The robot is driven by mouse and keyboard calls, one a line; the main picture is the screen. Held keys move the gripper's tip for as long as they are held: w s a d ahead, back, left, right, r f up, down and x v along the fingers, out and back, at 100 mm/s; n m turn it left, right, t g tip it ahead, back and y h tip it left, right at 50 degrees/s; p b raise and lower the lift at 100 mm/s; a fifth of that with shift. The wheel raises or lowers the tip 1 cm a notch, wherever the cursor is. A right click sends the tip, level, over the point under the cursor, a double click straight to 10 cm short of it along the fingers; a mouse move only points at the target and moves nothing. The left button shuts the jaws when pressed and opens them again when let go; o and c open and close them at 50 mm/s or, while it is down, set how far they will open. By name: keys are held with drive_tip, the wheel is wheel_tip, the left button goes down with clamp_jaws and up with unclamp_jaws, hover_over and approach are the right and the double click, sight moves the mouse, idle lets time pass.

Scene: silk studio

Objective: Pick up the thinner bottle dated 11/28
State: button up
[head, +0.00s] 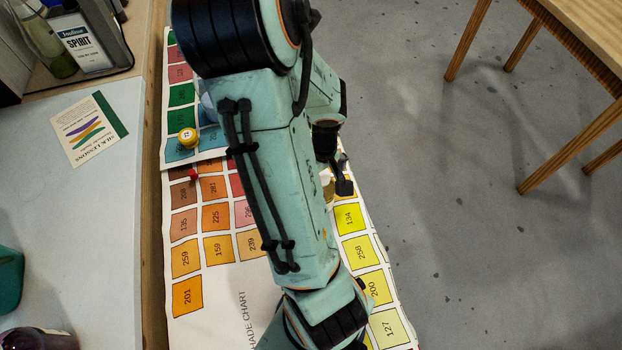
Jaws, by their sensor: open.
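No bottle with a readable 11/28 date shows in the head view. A small round yellow-topped container (187,137) with a dark number on top stands on the colour chart, left of my arm. Part of a small pale object (328,188) shows at the right edge of my arm; I cannot tell what it is. My gripper (339,180) is mostly hidden behind my arm; a dark finger shows low over the chart, close to the pale object. The gripper is open, and I see nothing held in it.
The numbered colour chart (219,284) lies under my arm. A small red item (193,175) lies near the yellow top. At the upper left are a SPIRIT tin (84,48) and a green glass bottle (45,40). A lesson card (88,128) lies on the left surface. A wooden table (585,35) stands at right.

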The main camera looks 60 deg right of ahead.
drive_tip(key=shift+f, duration=1.2)
drive_tip(key=shift+c, duration=0.2)
drive_tip(key=c, duration=1.3)
drive_tip(key=shift+o, duration=0.2)
drive_tip(key=shift+r, duration=0.15)
